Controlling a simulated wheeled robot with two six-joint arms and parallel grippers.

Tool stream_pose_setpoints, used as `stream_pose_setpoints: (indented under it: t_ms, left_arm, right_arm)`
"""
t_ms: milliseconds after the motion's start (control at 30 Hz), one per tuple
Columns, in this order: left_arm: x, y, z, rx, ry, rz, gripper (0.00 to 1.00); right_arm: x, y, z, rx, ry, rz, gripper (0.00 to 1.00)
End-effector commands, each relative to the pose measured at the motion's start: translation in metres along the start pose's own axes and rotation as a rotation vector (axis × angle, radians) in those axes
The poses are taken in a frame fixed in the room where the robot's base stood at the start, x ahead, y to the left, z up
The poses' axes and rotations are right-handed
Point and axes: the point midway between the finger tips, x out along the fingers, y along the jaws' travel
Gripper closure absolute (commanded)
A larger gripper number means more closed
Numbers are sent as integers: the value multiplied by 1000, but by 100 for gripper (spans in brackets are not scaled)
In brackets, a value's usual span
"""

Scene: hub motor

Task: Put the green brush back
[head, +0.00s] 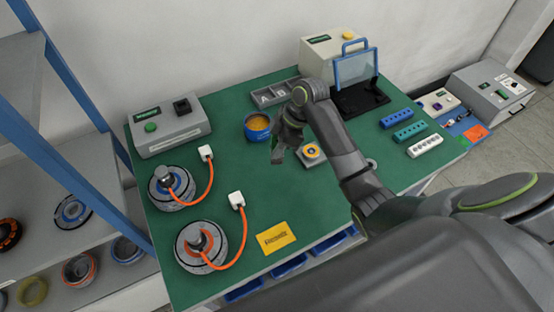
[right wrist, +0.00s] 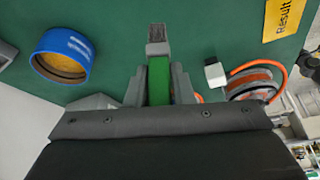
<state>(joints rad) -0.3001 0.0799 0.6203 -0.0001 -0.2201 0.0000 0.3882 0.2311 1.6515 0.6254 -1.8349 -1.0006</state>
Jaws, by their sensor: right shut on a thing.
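The green brush (right wrist: 158,82) is between the two fingers of my right gripper (right wrist: 158,90) in the right wrist view, its grey end (right wrist: 157,42) pointing away from the palm. In the head view my right gripper (head: 284,152) hangs over the green table, just right of and in front of the blue round tin (head: 257,133); I cannot make out the brush there. The same blue tin (right wrist: 62,55) shows at the left of the right wrist view, apart from the brush. My left gripper is in no view.
Two hub motors (head: 171,188) (head: 201,246) with orange cables stand at the table's left. A yellow card (head: 277,237) lies at the front. A grey A/B tray (head: 276,94) and a machine with a clear guard (head: 355,68) stand behind.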

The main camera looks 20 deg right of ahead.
Motion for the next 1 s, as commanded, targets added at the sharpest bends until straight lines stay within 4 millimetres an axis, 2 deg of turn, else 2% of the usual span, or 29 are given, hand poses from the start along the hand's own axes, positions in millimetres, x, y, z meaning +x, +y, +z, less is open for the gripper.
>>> stream_pose_setpoints:
  t_ms: [400,800,833,1000]
  left_arm:
    - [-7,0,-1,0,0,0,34]
    - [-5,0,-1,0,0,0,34]
    - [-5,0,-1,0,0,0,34]
    - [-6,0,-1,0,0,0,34]
  right_arm:
    - [45,0,18,-1,0,-2,97]
    - [52,0,21,-3,0,0,97]
    - [52,0,22,-3,-1,0,78]
    - [51,0,21,-3,-1,0,57]
